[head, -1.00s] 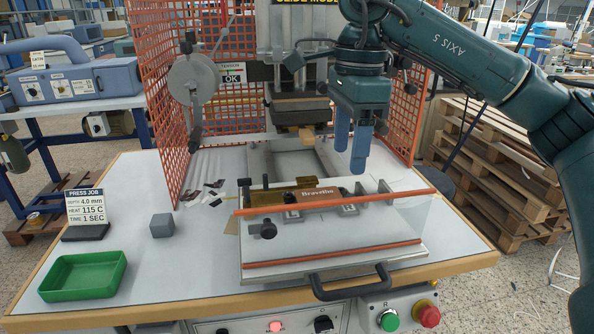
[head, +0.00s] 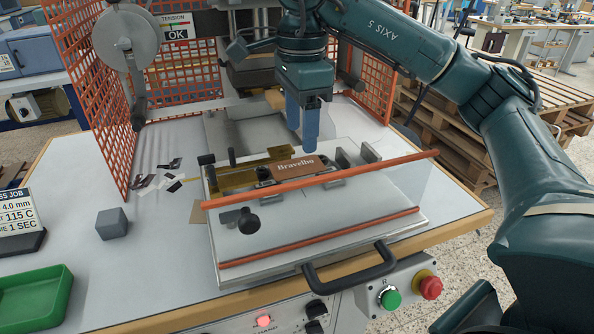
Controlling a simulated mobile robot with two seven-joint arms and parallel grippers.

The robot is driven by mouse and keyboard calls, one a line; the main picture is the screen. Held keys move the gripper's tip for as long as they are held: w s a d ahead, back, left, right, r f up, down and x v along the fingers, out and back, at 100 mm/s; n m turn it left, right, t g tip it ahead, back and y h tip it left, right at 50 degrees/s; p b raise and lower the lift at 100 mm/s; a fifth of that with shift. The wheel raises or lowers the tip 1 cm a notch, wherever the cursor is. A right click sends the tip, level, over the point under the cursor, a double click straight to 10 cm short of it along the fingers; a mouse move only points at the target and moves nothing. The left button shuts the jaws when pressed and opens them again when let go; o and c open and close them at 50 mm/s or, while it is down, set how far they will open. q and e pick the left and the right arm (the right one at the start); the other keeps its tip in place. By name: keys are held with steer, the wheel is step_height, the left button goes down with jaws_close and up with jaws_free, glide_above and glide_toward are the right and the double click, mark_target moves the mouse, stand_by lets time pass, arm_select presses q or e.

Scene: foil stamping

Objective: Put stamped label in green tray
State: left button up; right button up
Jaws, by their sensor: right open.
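The stamped label (head: 296,168), brown with "Bravelho" in pale letters, lies on the press's sliding plate (head: 320,225), behind the front orange bar. Brassy foil or metal (head: 236,180) lies beside it to the left. My right gripper (head: 302,136), with blue fingers, is open and empty. It points down just above and behind the label's right part, apparently without touching it. The green tray (head: 62,318) stands empty at the lower left of the table, partly cut by the picture edge. My left gripper is not in view.
Orange mesh guards (head: 103,100) stand on both sides of the press. A grey cube (head: 112,224) and dark foil scraps (head: 157,181) lie left of the plate. A black handle (head: 350,273) juts from the front. The table between cube and tray is clear.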

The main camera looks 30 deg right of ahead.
mark_target(297, 167)
steer(key=f, duration=0.5)
steer(key=shift+a, duration=0.35)
steer(key=shift+c, duration=0.2)
steer(key=c, duration=0.7)
